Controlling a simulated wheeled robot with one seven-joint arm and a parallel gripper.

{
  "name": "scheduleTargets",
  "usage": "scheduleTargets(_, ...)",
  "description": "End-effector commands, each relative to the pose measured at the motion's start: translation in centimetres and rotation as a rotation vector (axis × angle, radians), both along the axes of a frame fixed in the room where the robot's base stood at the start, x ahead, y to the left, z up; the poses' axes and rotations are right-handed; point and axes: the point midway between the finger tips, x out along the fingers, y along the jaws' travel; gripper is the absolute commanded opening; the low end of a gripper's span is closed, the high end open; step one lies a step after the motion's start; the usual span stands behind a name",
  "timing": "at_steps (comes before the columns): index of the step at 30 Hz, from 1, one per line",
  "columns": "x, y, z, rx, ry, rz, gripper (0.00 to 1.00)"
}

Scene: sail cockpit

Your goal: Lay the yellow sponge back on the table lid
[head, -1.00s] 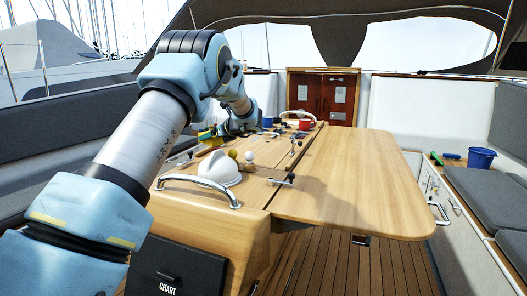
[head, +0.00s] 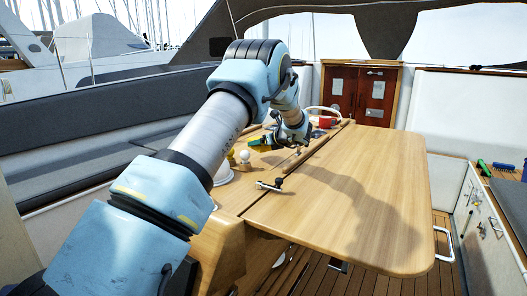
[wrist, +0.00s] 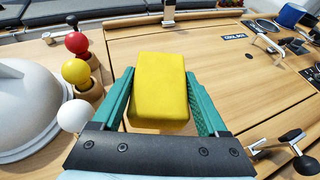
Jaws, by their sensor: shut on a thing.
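The yellow sponge (wrist: 160,88) is between the green fingers of my gripper (wrist: 159,77) in the wrist view. The gripper is shut on it. Below them is the wooden table top with the lid panel (wrist: 225,45), marked by a "COOL BOX" label. I cannot tell whether the sponge touches the wood or hangs just above it. In the head view, my gripper (head: 262,142) is over the left part of the table, partly hidden by my own arm, and the sponge is hard to make out.
Red, yellow and white balls (wrist: 75,72) and a pale dome (wrist: 30,105) stand left of the gripper. A metal latch (wrist: 290,140) lies to the right. A blue mug (wrist: 290,15) is at the far right. The right table leaf (head: 360,200) is clear.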

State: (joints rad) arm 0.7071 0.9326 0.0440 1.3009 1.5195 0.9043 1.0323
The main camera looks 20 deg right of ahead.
Motion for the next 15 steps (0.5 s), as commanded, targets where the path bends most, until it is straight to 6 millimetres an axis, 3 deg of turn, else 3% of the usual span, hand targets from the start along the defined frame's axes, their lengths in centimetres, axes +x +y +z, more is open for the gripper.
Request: scheduleTargets(15, 0.0, 0.0, -4.8, -0.001, -0.001, 0.0, 0.24)
